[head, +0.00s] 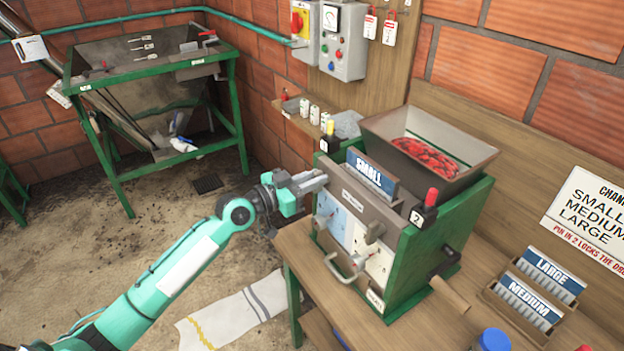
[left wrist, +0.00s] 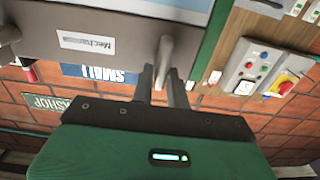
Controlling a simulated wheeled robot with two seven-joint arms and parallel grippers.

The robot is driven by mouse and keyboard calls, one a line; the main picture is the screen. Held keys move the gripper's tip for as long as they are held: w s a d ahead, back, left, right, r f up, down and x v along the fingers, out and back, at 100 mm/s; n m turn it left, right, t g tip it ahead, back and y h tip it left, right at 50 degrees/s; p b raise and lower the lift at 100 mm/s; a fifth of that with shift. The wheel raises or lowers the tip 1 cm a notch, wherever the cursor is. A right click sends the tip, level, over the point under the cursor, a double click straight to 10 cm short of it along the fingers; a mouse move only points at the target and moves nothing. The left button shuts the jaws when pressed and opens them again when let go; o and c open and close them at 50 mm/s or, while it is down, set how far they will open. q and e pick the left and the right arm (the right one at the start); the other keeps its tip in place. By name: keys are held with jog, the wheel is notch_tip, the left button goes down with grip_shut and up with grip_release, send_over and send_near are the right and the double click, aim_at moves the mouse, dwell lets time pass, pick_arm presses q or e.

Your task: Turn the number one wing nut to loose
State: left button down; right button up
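The pulper (head: 392,250) is a green and grey machine standing on a wooden bench. My left gripper (head: 314,183) is at the upper left of its front and hides the fitting there. In the left wrist view, a grey wing-like piece (left wrist: 165,55) sticks out below the front plate and lies between the two fingers of my left gripper (left wrist: 162,85). It appears to be the number one wing nut, but no number shows on it. The fingers stand close around it; whether they press on it cannot be told. Another grey wing nut (head: 373,233) sits at the front right. My right gripper is not in view.
A yellow-topped pin (head: 330,130) and a red-topped pin (head: 430,198) flank the SMALL plate (head: 370,175). A hopper (head: 475,155) of red cherries stands above. A curved handle (head: 340,270) juts from the lower front. LARGE and MEDIUM plates (head: 540,290) lie at right.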

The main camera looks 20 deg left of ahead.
pick_arm(q)
jog(key=shift+f+n, duration=0.2)
jog(key=shift+n, duration=0.3)
jog(key=n, duration=0.5)
jog(key=f+n+p, duration=0.1)
jog(key=n, duration=0.5)
jog(key=a+f+n+p, duration=0.1)
jog(key=n, duration=0.4)
jog(key=shift+w+n, duration=0.3)
jog(key=shift+w, duration=0.1)
dwell(0.3)
jog(key=c, duration=1.4)
grip_release()
jog(key=shift+r, duration=0.3)
